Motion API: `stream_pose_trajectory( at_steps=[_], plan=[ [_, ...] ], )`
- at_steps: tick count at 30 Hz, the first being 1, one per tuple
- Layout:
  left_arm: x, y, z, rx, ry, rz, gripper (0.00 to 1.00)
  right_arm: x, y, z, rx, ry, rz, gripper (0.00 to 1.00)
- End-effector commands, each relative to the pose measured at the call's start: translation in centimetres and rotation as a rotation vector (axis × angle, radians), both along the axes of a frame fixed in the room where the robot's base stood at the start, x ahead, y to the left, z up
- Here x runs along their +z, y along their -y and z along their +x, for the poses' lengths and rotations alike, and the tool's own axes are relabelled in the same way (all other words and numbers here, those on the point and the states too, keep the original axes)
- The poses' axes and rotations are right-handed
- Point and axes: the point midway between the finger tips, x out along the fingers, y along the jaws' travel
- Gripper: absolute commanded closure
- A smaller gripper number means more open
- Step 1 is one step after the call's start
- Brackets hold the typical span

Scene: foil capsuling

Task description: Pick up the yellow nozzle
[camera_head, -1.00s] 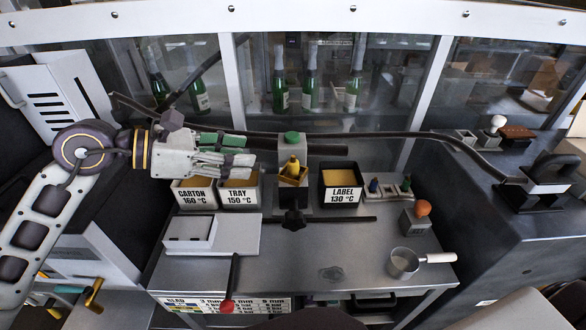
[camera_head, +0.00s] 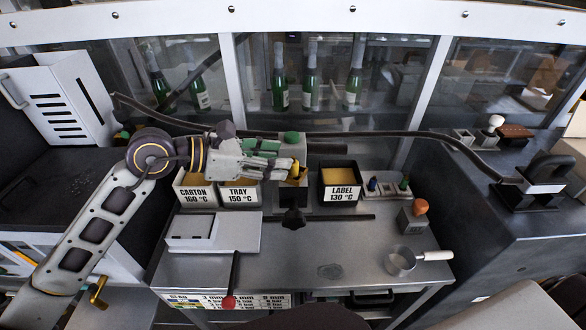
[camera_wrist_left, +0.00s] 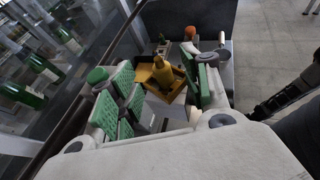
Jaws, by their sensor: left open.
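The yellow nozzle (camera_wrist_left: 164,73) stands in a small yellow square holder (camera_wrist_left: 180,82) on the grey post, seen between my fingers in the left wrist view. In the head view the nozzle (camera_head: 296,168) shows just beyond the fingertips, its holder partly hidden by them. My left gripper (camera_head: 287,160) reaches in from the left, roughly level. In the left wrist view the left gripper (camera_wrist_left: 163,88) is open, green pads on either side of the nozzle, with nothing held. Whether a pad touches it I cannot tell. My right gripper is not in view.
The CARTON box (camera_head: 196,194), TRAY box (camera_head: 239,194) and LABEL box (camera_head: 341,195) stand nearby. A rack with small nozzles (camera_head: 386,188) is to the right.

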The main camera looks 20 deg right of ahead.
Motion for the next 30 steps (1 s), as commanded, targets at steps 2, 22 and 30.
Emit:
stream_pose_trajectory(
  at_steps=[2, 22, 30],
  plan=[
    [0.0, 0.0, 0.0, 0.0, 0.0, 0.0, 0.52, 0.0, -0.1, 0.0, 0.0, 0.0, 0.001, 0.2],
    [-1.2, 3.7, 0.4, 0.0, -0.002, -0.002, 0.52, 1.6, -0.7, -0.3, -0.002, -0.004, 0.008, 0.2],
    [-1.8, 4.8, 0.6, 0.0, 0.0, 0.0, 0.52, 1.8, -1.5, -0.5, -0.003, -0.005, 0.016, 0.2]
  ],
)
